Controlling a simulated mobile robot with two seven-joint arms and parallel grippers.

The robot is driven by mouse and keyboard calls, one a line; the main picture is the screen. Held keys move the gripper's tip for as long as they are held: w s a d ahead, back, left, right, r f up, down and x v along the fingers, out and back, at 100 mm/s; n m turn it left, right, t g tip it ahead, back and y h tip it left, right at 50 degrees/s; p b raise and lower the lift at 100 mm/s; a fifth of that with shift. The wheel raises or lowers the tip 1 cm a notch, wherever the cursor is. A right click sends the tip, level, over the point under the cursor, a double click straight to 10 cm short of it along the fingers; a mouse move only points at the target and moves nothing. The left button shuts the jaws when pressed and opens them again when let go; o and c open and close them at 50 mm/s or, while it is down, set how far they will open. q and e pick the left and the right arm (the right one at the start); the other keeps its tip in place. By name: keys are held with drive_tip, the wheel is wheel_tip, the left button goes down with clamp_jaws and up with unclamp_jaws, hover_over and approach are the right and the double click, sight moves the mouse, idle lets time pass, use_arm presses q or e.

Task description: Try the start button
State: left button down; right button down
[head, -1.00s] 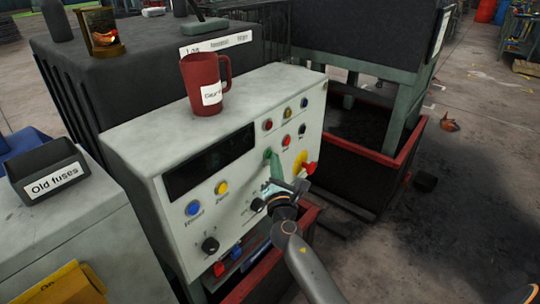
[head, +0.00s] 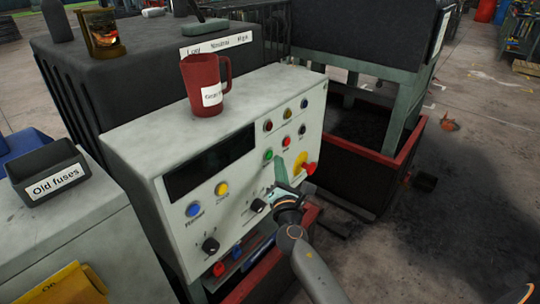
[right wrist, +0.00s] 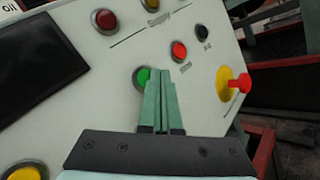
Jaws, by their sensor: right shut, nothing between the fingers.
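The green button (head: 268,155) is on the sloping front of the white control panel (head: 140,150). It also shows in the right wrist view (right wrist: 141,75), partly covered by my fingertips. My right gripper (head: 279,166) is shut and empty, its green fingers pointing at the panel just right of and below the button in the head view. In the right wrist view the closed fingertips (right wrist: 160,84) overlap the button's lower right edge; I cannot tell whether they touch it. The button's label is not readable. My left gripper is not in view.
A red mushroom knob on a yellow base (head: 305,168) is close to the right of my gripper. A small red button (head: 286,142) sits above. Dark rotary knobs (head: 258,205) are below left. A red mug (head: 205,85) stands on the panel's top.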

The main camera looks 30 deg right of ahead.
drive_tip(key=s, duration=0.1)
drive_tip(key=s+d, duration=0.1)
drive_tip(key=s, duration=0.1)
drive_tip(key=s+d, duration=0.1)
drive_tip(key=shift+s+p, duration=0.3)
drive_tip(key=shift+p, duration=0.1)
idle(0.7)
drive_tip(key=s+a+f+m+g+y+p, duration=0.2)
drive_tip(key=s+a+f+m+y, duration=0.1)
drive_tip(key=s+a+f+m, duration=0.25)
drive_tip(key=s+a+f+m+g+y+p, duration=0.1)
drive_tip(key=s+a+f+m+g+y, duration=0.15)
drive_tip(key=s+f+m, duration=0.5)
drive_tip(key=s+a+f+m+g+y+p, duration=0.1)
drive_tip(key=s+a+f+m+g+y, duration=0.1)
drive_tip(key=s+a+f+m, duration=0.2)
drive_tip(key=s+a+f+m+g+y+p, duration=0.1)
drive_tip(key=s+a+f+m+g+y, duration=0.1)
drive_tip(key=s+a+m, duration=0.3)
drive_tip(key=s+f, duration=0.1)
drive_tip(key=s, duration=0.2)
drive_tip(key=shift+a+f, duration=0.15)
drive_tip(key=shift+f, duration=0.25)
